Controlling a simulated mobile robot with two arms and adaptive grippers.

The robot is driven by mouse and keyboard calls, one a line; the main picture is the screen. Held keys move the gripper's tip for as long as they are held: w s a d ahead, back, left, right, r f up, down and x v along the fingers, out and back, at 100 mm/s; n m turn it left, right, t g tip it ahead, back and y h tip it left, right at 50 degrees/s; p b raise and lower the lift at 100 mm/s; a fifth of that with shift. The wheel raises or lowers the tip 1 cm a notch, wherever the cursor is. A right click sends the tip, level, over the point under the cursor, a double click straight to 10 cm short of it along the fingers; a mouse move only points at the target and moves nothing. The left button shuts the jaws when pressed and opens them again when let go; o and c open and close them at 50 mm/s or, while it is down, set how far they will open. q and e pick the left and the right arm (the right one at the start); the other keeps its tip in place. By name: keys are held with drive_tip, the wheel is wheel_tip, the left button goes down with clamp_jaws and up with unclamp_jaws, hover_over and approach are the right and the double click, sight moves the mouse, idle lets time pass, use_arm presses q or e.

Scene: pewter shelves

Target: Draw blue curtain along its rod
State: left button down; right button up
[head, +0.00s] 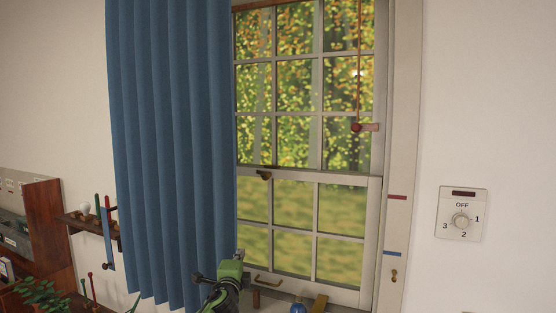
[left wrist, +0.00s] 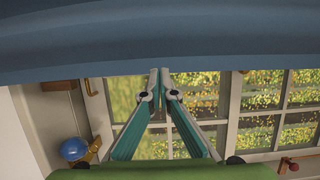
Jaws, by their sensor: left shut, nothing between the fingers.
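The blue curtain (head: 172,140) hangs in folds over the left part of the window (head: 305,140). The right part of the window is uncovered. The rod is out of view above. My left gripper (head: 239,254) is low in the head view, by the curtain's lower right edge. In the left wrist view the curtain (left wrist: 150,40) spans the top. My left gripper's fingertips (left wrist: 159,72) meet there at the curtain's edge, with no cloth between them. I cannot tell whether they touch the curtain. My right gripper is not in view.
A red-knobbed pull cord (head: 356,127) hangs before the window. A dial plate (head: 461,214) is on the right wall. A blue ball-shaped thing (head: 298,308) is below the window. Left of the curtain are a small shelf (head: 88,224), a brown cabinet (head: 45,220) and a plant (head: 40,296).

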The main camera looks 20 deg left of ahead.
sight(203, 247)
use_arm(q)
drive_tip(key=a, duration=0.4)
drive_tip(key=a+b, duration=0.1)
drive_tip(key=a, duration=0.8)
drive_tip(key=shift+w+a+b, duration=0.25)
drive_tip(key=shift+a+b, duration=0.05)
drive_tip(key=shift+b, duration=0.05)
drive_tip(key=shift+a, duration=0.25)
drive_tip(key=shift+a, duration=0.1)
